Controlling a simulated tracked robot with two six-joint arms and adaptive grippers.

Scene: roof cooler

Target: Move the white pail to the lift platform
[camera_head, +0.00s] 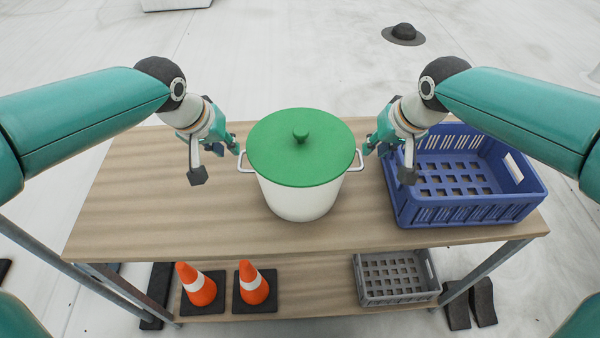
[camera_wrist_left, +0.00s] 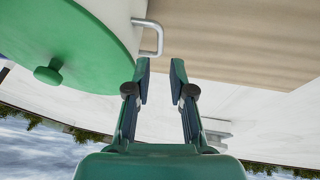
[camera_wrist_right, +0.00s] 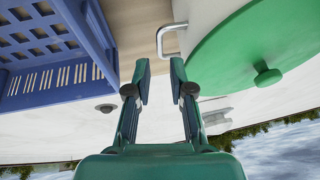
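The white pail (camera_head: 300,204) stands upright on the wooden table's upper board, with a green knobbed lid (camera_head: 285,160) on it. It has a left wire handle (camera_head: 240,164) and a right wire handle (camera_head: 360,163). My left gripper (camera_head: 216,162) is open and empty beside the left handle; in the left wrist view the handle (camera_wrist_left: 159,38) is just off the fingertips. My right gripper (camera_head: 388,163) is open and empty beside the right handle, which also shows close to its fingertips in the right wrist view (camera_wrist_right: 161,40). I cannot identify a lift platform in view.
A blue crate (camera_head: 470,212) stands on the table (camera_head: 130,210) at the right, close to my right gripper. The lower shelf (camera_head: 320,285) holds two traffic cones (camera_head: 200,290) and a grey crate (camera_head: 398,296). The table's left part is clear. A dark roof vent (camera_head: 403,34) lies beyond.

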